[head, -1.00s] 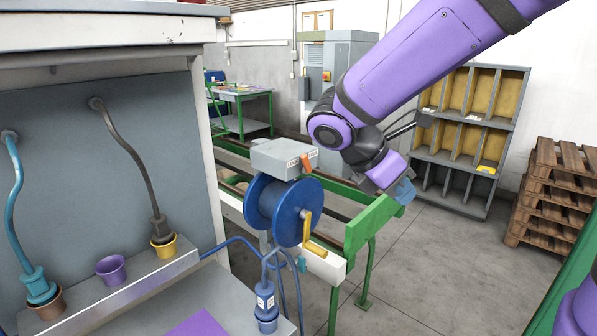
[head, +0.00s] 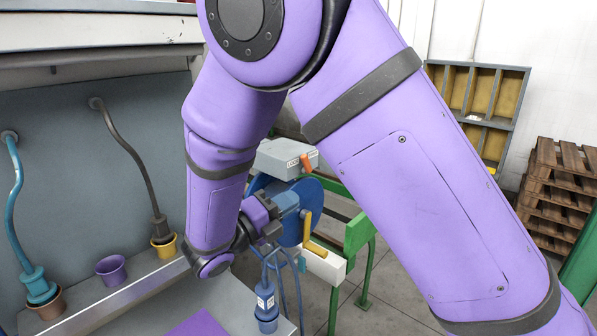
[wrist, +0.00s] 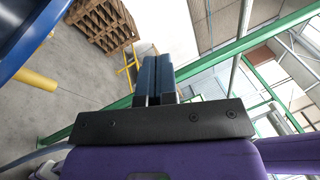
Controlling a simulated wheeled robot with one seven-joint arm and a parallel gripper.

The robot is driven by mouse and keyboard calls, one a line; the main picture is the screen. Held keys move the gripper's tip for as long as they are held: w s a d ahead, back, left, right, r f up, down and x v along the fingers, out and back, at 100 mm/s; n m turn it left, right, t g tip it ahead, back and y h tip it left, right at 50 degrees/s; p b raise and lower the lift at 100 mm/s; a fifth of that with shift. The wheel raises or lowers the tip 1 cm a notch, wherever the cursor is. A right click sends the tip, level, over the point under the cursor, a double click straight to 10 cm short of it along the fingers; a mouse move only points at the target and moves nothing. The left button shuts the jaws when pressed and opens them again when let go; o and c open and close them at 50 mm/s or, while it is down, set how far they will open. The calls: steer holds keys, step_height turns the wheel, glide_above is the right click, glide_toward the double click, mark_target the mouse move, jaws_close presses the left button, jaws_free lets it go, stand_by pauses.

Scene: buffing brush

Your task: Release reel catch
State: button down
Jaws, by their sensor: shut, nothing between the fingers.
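The blue reel (head: 323,203) hangs on the frame in the middle of the head view, largely hidden by my arm and gripper. Above it sits a grey box (head: 283,156) with an orange lever (head: 306,163) on its right end, probably the catch. A yellow crank (head: 307,230) is on the reel's right face. My gripper (head: 289,203) is shut and empty, its blue fingers pointing right across the reel, below the box. I cannot tell whether they touch it. In the wrist view the fingers (wrist: 155,78) are closed together, with the reel's rim (wrist: 40,30) at upper left.
A blue plug (head: 265,298) with cables stands below the reel. A ledge with purple (head: 111,269) and yellow (head: 164,246) cups is at left. The green frame (head: 359,232) is right of the reel. Pallets (head: 560,190) stand far right.

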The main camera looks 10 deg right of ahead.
mark_target(305, 164)
steer(key=a+f+n+t, duration=0.2)
steer(key=a+n+t, duration=0.3)
steer(key=a, duration=0.1)
steer(key=shift+a+f, duration=0.2)
steer(key=shift+f, duration=0.2)
steer(key=shift+w+d, duration=0.1)
steer(key=shift+w, duration=0.05)
steer(key=x, duration=1.4)
steer(key=shift+r, duration=0.1)
